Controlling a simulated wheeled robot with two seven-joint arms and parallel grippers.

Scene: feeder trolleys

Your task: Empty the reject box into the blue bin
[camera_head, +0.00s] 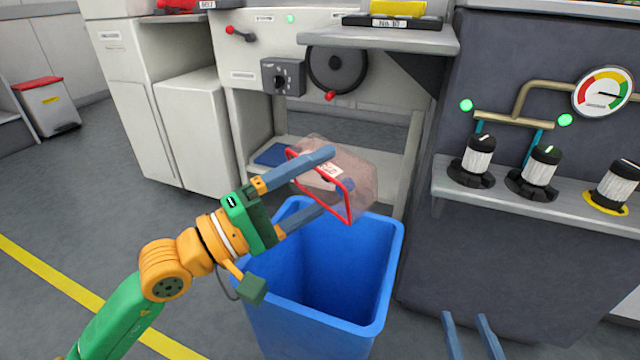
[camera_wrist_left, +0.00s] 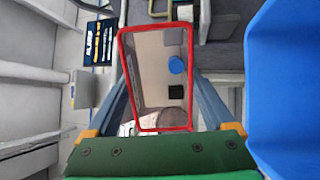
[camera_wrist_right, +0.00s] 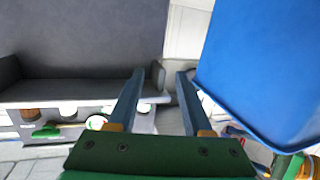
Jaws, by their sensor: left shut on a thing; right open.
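The reject box (camera_head: 345,171) is a clear, pinkish box with a red rim and a white label. My left gripper (camera_head: 328,182) is shut on it, one finger at each side. The box is tilted with its red rim facing my gripper, above the far edge of the blue bin (camera_head: 393,262). In the left wrist view the red rim (camera_wrist_left: 186,80) lies between the fingers, and I make out no loose contents in the box. The bin stands open on the floor; the part of its inside that shows looks empty. My right gripper (camera_head: 468,318) is open and empty, right of the bin.
Behind the bin is a grey machine with a handwheel (camera_head: 338,68) and a low shelf bearing a blue mat (camera_head: 273,155). A dark cabinet with knobs (camera_head: 540,165) and a gauge (camera_head: 602,92) stands at the right. A red-lidded bin (camera_head: 46,105) is far left. The left floor is clear.

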